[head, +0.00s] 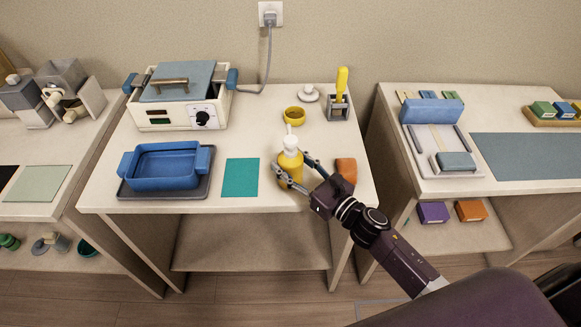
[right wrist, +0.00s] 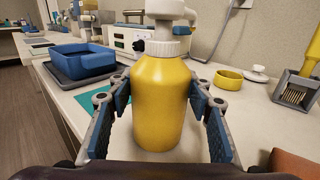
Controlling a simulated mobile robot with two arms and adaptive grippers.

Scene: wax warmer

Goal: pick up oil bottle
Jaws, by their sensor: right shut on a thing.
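The oil bottle (head: 290,170) is yellow with a white pump top and stands upright near the front of the middle table. In the right wrist view the bottle (right wrist: 160,105) fills the middle, between the two fingers. My right gripper (head: 292,174) comes in from the right and is shut on the bottle's body, one finger on each side. The bottle's base appears at table height; whether it touches the table is hard to tell. My left gripper is not in view.
Left of the bottle are a teal mat (head: 240,178) and a blue tub (head: 165,167) on a dark tray. An orange block (head: 346,168) sits close on the right. Behind are a yellow bowl (head: 294,115), a brush holder (head: 338,108) and the wax warmer (head: 180,98).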

